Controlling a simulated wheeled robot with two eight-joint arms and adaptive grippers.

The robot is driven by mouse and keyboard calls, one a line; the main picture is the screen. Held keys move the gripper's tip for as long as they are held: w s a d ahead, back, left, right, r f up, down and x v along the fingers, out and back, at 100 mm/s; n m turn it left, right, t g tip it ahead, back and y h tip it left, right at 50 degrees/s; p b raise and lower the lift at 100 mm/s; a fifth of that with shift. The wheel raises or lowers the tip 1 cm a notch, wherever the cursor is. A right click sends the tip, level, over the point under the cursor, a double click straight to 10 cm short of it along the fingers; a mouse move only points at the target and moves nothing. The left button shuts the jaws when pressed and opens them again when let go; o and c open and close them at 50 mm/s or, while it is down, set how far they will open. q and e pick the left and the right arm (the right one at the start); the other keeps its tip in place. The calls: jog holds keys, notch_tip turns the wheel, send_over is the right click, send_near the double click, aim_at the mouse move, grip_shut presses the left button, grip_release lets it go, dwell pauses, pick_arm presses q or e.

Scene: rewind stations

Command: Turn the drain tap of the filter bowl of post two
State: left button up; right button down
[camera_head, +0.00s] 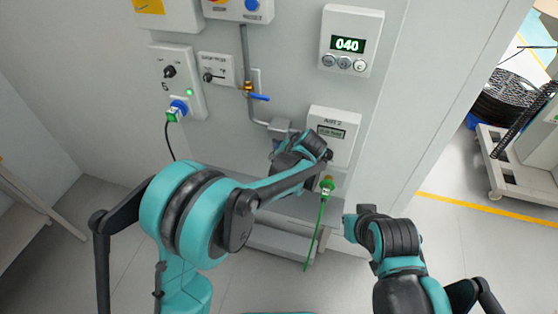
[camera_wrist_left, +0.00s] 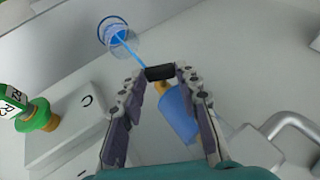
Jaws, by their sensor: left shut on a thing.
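In the left wrist view the fingertips of my left gripper (camera_wrist_left: 160,74) are shut on a small black piece (camera_wrist_left: 159,72), which looks like the drain tap. The blue filter bowl (camera_wrist_left: 178,115) shows just behind the fingers, with a yellow-orange part at its end. A thin blue line, like a stream, runs from near the black piece into a clear cup (camera_wrist_left: 121,44) with blue inside. In the head view my left gripper (camera_head: 312,150) is at the wall below the grey pipe block (camera_head: 281,126) and hides the bowl. My right gripper (camera_head: 350,222) is lower right, away from the wall; its fingers are unclear.
A display box (camera_head: 334,136) is close right of my left gripper. A green connector (camera_head: 327,187) with a hanging green hose is just below it. A blue-handled valve (camera_head: 258,96) sits on the pipe above left. Open floor and a cart (camera_head: 520,165) are at right.

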pick_arm(q)
jog(key=o, duration=1.1)
jog(key=v, duration=1.2)
